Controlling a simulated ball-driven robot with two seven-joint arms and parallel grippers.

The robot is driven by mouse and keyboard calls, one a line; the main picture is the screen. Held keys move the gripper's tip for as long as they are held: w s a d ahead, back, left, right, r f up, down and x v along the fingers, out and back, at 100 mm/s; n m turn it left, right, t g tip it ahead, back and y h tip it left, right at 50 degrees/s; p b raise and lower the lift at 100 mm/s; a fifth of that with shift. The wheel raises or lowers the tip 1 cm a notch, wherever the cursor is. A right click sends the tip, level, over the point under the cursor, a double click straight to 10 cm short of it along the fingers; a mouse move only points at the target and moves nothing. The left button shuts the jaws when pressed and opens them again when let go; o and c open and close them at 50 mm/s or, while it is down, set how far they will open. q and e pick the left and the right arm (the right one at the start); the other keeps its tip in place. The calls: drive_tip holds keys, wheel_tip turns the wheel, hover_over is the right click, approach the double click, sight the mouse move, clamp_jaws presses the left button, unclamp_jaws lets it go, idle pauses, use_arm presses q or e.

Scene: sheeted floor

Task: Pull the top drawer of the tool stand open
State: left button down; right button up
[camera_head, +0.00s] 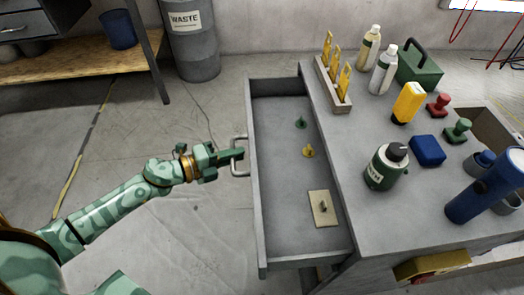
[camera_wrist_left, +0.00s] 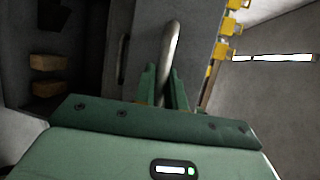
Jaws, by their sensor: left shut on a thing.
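The tool stand (camera_head: 330,122) is grey and stands on the right in the head view. Its top drawer (camera_head: 280,190) is pulled out to the left, with its inside showing. In the drawer lie a green piece (camera_head: 301,122), a yellow piece (camera_head: 309,151) and a beige plate with a small knob (camera_head: 322,208). My left gripper (camera_head: 238,154) is shut on the drawer's handle (camera_head: 236,170), a pale metal bar on the drawer front. In the left wrist view the handle (camera_wrist_left: 174,45) runs between the two green fingers (camera_wrist_left: 165,88). My right gripper is not in view.
On the stand's top are bottles (camera_head: 384,70), a green toolbox (camera_head: 418,68), a yellow item (camera_head: 409,102), a dark green canister (camera_head: 386,166) and a blue flashlight (camera_head: 485,186). A waste barrel (camera_head: 194,45) and wooden shelf (camera_head: 75,62) stand behind. The floor left of the drawer is clear.

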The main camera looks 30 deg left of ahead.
use_arm(q)
drive_tip(key=s+a, duration=0.8)
drive_tip(key=a, duration=0.3)
drive_tip(key=shift+a, duration=0.3)
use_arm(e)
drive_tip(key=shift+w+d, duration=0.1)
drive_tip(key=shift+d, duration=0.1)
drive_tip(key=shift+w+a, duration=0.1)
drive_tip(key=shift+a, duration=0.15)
use_arm(q)
drive_tip(key=c, duration=1.5)
unclamp_jaws()
drive_tip(key=shift+o, duration=0.2)
drive_tip(key=p+v, duration=0.4)
drive_tip(key=v, duration=1.2)
drive_tip(key=shift+p, duration=0.35)
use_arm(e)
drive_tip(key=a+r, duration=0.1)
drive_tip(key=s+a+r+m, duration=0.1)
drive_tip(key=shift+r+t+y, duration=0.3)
